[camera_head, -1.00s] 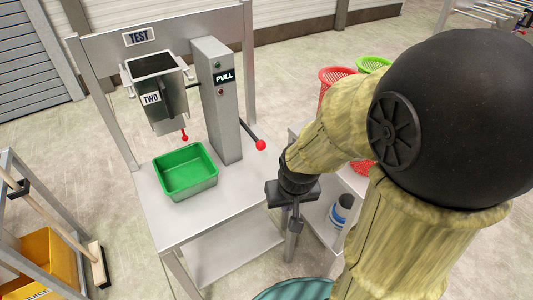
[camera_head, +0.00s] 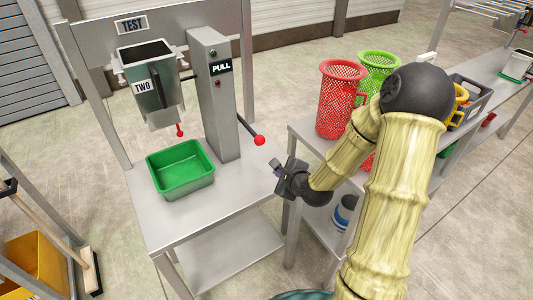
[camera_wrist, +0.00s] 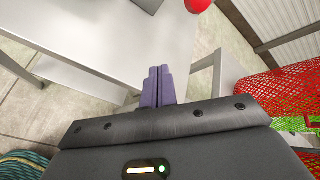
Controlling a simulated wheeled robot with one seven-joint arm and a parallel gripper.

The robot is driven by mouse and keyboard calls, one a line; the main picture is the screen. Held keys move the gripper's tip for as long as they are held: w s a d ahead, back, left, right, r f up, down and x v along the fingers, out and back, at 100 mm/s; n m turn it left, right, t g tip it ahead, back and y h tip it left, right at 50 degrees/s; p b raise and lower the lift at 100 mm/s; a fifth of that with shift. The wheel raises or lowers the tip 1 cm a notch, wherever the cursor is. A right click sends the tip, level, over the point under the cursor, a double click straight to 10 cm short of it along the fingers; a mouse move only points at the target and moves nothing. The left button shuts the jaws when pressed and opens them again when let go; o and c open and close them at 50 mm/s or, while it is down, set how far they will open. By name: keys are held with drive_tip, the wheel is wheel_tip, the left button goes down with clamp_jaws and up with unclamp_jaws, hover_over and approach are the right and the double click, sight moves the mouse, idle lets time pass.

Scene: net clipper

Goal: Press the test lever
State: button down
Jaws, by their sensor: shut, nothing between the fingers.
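The test stand (camera_head: 222,105) is a grey column with a PULL label on a steel table. Its lever ends in a red ball (camera_head: 259,140) and sticks out to the lower right of the column. In the wrist view a red ball (camera_wrist: 198,4) shows at the top edge, partly cut off. A grey hopper (camera_head: 155,85) marked TWO hangs left of the column, with a smaller red knob (camera_head: 180,130) below it. My gripper (camera_head: 274,166) is just below and right of the lever ball, apart from it. In the wrist view its purple fingers (camera_wrist: 158,85) are together and empty.
A green bin (camera_head: 181,170) stands on the steel table (camera_head: 215,205) under the hopper. Red (camera_head: 341,98) and green (camera_head: 378,68) mesh baskets stand on the side table to the right. The table's front part is clear.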

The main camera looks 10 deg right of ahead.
drive_tip(key=m, duration=0.1)
drive_tip(key=w+d+m+t, duration=0.1)
drive_tip(key=m, duration=0.1)
drive_tip(key=w+d+m+t, duration=0.1)
drive_tip(key=m, duration=0.1)
drive_tip(key=shift+r+b, duration=0.2)
drive_tip(key=shift+b, duration=0.1)
drive_tip(key=shift+w, duration=0.1)
drive_tip(key=w+a+p, duration=0.2)
drive_tip(key=w+a, duration=0.1)
drive_tip(key=w, duration=0.5)
drive_tip(key=shift+w+a, duration=0.15)
drive_tip(key=shift+w, duration=0.2)
drive_tip(key=shift+r, duration=0.1)
drive_tip(key=shift+r, duration=0.15)
